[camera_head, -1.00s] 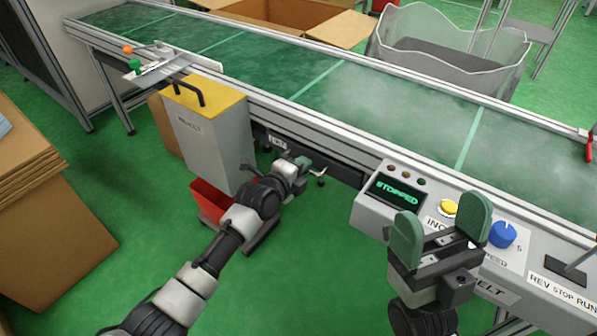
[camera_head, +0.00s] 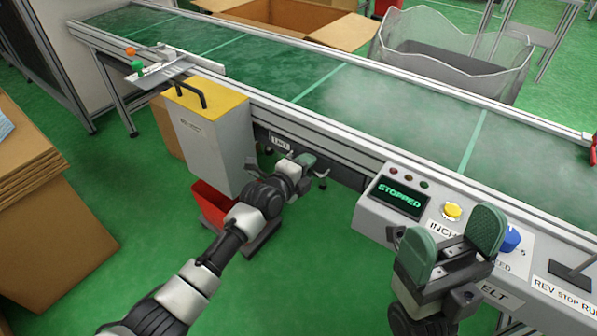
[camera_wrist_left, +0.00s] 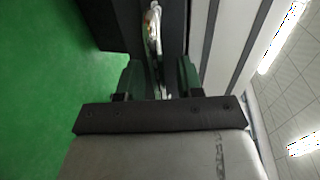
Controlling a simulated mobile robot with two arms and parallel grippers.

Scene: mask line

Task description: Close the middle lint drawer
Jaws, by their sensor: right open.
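A dark drawer front with a white label (camera_head: 280,143), seemingly reading LINT, sits under the conveyor's near side in the head view. My left gripper (camera_head: 304,162) is just in front and right of the label, and hides part of the area behind it. In the left wrist view, the left gripper's fingers (camera_wrist_left: 159,78) are apart, with a shiny metal piece (camera_wrist_left: 153,35) showing in line with the gap. I cannot tell whether they touch it or how far the drawer is out. My right gripper (camera_head: 452,243) is open and empty in front of the control panel.
The control panel (camera_head: 378,222) with STOPPED display, yellow button and blue knob is at right. A grey cabinet with yellow top (camera_head: 207,140) and red bin (camera_head: 211,202) stand left of my left arm. The conveyor belt (camera_head: 395,105) runs behind. Cardboard boxes (camera_head: 50,240) are far left.

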